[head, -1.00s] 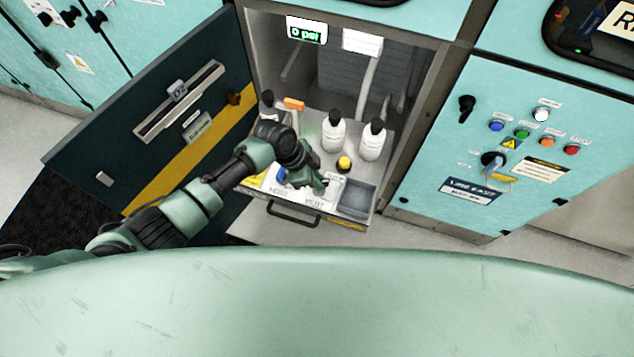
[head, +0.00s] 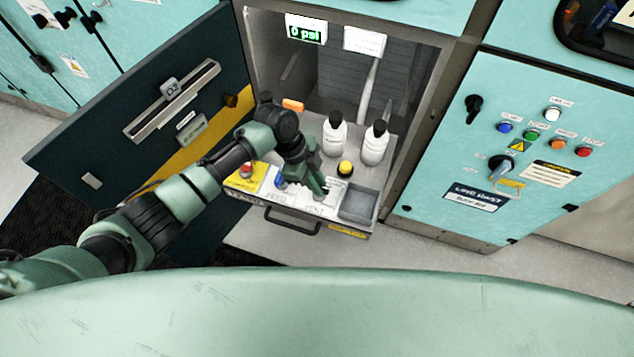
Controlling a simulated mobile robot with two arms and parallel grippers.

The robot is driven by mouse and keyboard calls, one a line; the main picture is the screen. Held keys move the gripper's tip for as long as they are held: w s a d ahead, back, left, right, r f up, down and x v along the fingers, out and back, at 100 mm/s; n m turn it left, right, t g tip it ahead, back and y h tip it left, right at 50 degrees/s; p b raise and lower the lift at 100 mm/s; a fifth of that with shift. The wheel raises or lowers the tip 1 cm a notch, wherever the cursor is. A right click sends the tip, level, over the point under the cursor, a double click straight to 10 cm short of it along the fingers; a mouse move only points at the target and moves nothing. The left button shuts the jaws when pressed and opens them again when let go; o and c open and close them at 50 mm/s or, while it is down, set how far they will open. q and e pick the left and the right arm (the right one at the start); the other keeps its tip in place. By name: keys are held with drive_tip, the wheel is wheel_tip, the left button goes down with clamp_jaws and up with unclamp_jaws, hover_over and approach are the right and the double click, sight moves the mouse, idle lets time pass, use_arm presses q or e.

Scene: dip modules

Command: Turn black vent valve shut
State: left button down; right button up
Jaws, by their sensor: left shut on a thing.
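The pull-out drawer panel (head: 232,190) bears a blue feed handle (head: 280,182) and a label reading VENT (head: 314,209). My left gripper (head: 318,191) points down at the panel just behind the VENT label, right of the blue handle. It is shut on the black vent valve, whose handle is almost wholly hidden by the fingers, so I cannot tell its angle. A display (head: 305,31) above reads 0 psi. My right gripper is out of view.
White bottles with black tops (head: 335,135) stand behind the gripper. A yellow button (head: 345,168) and a grey bin (head: 357,203) lie to its right. A red button (head: 247,171) is at the left. The open cabinet door (head: 130,110) stands left of my arm.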

use_arm(q)
drive_tip(key=c, duration=1.4)
unclamp_jaws()
drive_tip(key=v, duration=0.7)
drive_tip(key=shift+a+r+b, duration=0.2)
drive_tip(key=shift+r+b, duration=0.1)
drive_tip(key=shift+b, duration=0.15)
drive_tip(key=shift+w, duration=0.1)
